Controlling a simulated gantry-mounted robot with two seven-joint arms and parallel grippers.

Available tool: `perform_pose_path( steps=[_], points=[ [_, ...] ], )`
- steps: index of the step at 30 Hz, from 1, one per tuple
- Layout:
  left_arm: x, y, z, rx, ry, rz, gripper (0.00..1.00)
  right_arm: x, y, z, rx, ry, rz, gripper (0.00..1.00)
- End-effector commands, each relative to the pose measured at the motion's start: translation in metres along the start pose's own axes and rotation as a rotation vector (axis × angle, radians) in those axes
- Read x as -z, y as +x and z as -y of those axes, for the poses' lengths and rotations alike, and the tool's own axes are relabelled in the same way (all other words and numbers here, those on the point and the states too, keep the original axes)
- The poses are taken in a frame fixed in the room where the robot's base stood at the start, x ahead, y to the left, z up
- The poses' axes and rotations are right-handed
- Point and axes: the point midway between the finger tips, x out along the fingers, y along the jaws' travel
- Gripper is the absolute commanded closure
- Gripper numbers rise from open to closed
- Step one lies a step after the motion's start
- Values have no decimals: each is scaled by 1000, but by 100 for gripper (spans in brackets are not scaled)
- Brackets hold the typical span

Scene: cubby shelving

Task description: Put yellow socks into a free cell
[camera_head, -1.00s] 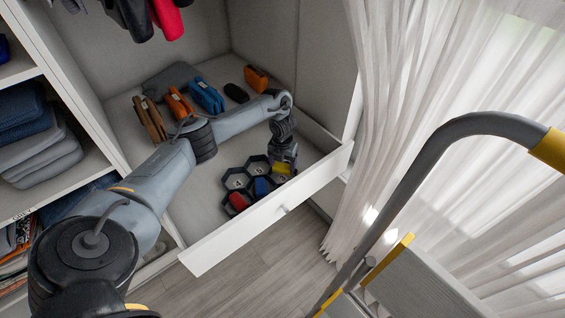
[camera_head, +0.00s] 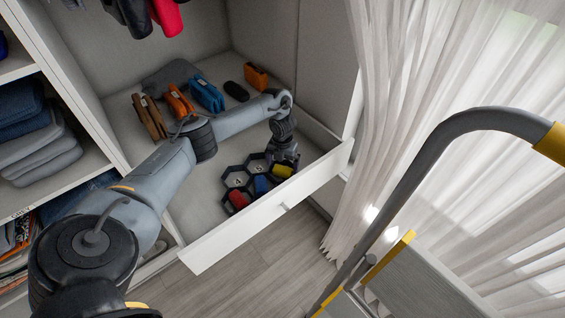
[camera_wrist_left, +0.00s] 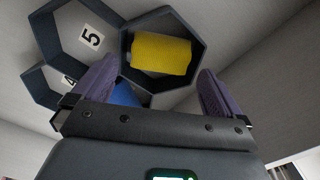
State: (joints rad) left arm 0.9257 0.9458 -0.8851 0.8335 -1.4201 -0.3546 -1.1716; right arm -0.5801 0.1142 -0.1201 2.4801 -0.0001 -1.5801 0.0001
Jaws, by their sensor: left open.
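The rolled yellow socks (camera_head: 283,172) lie inside a cell of the dark hexagonal organizer (camera_head: 247,164) in the drawer; they also show in the left wrist view (camera_wrist_left: 162,54), within that cell's walls. My left gripper (camera_head: 287,162) is just above that cell. In the left wrist view its purple fingers (camera_wrist_left: 157,66) are spread apart, one on each side of the socks, with nothing clasped. Rolled blue socks (camera_head: 261,185) and red socks (camera_head: 238,200) lie in other cells. Cells labelled 5 (camera_wrist_left: 91,37) and 4 (camera_wrist_left: 69,80) look empty. My right gripper is out of view.
The open drawer's white front (camera_head: 265,212) borders the organizer. Orange, blue and brown items (camera_head: 207,96) stand behind it. Shelves with folded clothes (camera_head: 40,140) are at left. Curtains (camera_head: 420,120) and a ladder-like metal frame (camera_head: 400,190) are at right.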

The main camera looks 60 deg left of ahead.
Motion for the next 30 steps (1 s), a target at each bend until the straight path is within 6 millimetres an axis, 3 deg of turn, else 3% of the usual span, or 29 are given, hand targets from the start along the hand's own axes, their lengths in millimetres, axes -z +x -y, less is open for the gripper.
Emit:
perform_pose_path(
  steps=[8,15,21,30],
  points=[
    [0,-28,0,1,0,1,0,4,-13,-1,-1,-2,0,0],
    [-1,-71,0,0,0,3,0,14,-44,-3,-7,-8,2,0],
    [-1,-96,0,0,0,2,0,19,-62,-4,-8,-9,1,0],
    [0,-108,0,0,0,1,0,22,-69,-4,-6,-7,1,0]
  ],
)
